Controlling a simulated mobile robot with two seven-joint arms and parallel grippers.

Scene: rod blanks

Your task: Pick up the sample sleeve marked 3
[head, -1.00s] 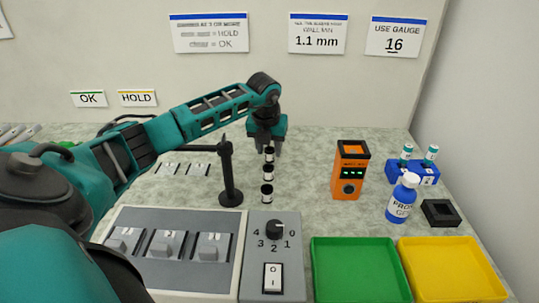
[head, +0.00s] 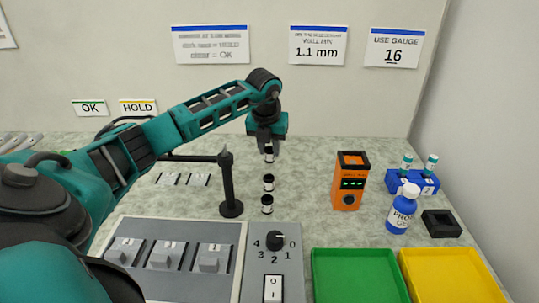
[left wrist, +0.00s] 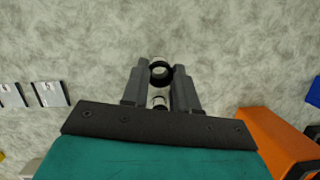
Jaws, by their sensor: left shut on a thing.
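Three small white sample sleeves with black bands stand in a column in the head view. The farthest sleeve (head: 269,154) is between the jaws of my left gripper (head: 268,146), which is shut on it and holds it up. In the left wrist view this sleeve (left wrist: 160,73) sits between the fingertips of the gripper (left wrist: 161,70). The middle sleeve (head: 268,183) and the nearest sleeve (head: 267,205) stand on the bench. Another sleeve (left wrist: 159,102) shows between the fingers in the wrist view. I cannot read the sleeves' numbers. My right gripper is out of view.
A black post (head: 229,185) with a side arm stands left of the sleeves. An orange device (head: 347,188), a blue bottle (head: 401,212) and a blue rack (head: 428,185) are right. A switch panel (head: 262,262), a green tray (head: 357,278) and a yellow tray (head: 450,277) lie in front.

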